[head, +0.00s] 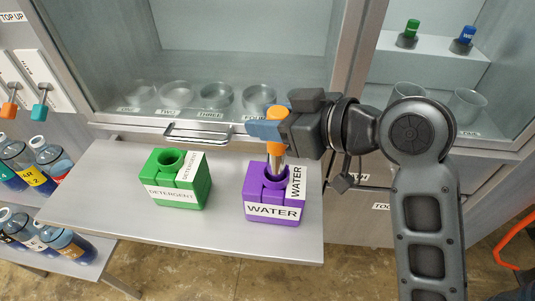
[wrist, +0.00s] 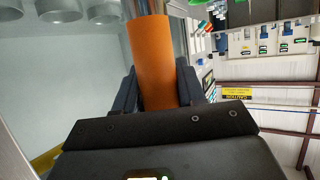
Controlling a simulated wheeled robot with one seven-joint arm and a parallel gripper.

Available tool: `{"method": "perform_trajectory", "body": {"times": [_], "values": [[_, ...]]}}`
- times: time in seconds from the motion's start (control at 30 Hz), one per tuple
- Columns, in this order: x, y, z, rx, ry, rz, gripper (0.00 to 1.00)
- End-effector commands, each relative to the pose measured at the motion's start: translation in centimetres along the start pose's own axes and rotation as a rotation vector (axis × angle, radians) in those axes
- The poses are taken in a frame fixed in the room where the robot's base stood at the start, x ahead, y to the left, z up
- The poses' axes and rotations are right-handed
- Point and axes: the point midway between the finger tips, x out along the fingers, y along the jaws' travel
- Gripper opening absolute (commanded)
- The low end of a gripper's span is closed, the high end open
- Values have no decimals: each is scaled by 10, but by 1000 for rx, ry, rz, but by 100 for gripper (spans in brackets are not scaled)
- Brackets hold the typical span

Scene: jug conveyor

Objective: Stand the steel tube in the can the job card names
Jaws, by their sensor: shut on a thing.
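The steel tube (head: 276,160) has an orange grip and stands roughly upright. My gripper (head: 270,131) is shut on it around the orange part, which also shows between the fingers in the wrist view (wrist: 152,60). The tube's lower end is at the round mouth of the purple can labelled WATER (head: 272,211); how far inside it reaches is hidden. The green can labelled DETERGENT (head: 175,194) stands to the left, its round mouth empty. Both cans sit on a grey shelf (head: 110,205). I cannot make out a readable job card.
A glass-fronted cabinet (head: 210,40) with labelled glass bowls stands behind the shelf, with a metal handle (head: 197,133) in front. Labelled bottles (head: 52,160) stand at the left. Green (head: 408,33) and blue (head: 463,40) capped items are at the upper right. The shelf's left part is clear.

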Motion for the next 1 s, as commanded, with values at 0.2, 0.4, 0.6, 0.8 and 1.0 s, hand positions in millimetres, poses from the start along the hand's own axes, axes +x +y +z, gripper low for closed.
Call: {"method": "perform_trajectory", "body": {"times": [0.2,0.4,0.6,0.8,1.0], "values": [[8,0,19,0,1,0,0],[16,0,40,3,-1,0,0],[22,0,53,-1,1,1,0],[22,0,54,-2,1,1,0],[23,0,55,-1,1,1,49]]}}
